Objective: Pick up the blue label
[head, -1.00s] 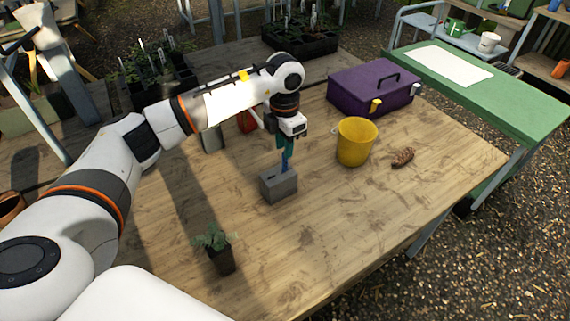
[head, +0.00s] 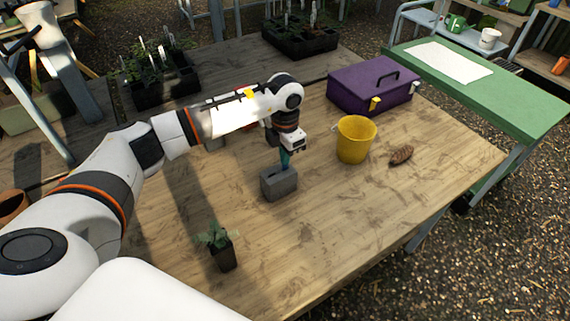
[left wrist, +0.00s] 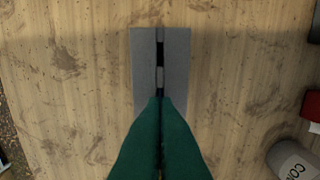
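A grey block (head: 279,184) with a slot in its top stands on the wooden table; it also shows under the fingers in the left wrist view (left wrist: 145,70). My left gripper (head: 285,164) points straight down over this block, its teal fingertips close above the slot. In the left wrist view its two fingers (left wrist: 159,102) lie almost together, with a thin dark gap between them. The blue label, seen earlier upright in the slot, is now mostly or wholly hidden by the fingers. Whether they press on it cannot be told. My right gripper is not in view.
A yellow bucket (head: 355,140) and a brown pine-cone-like object (head: 401,155) stand right of the block. A purple toolbox (head: 366,88) is behind. A potted plant (head: 222,252) stands front left. The table's front right is clear.

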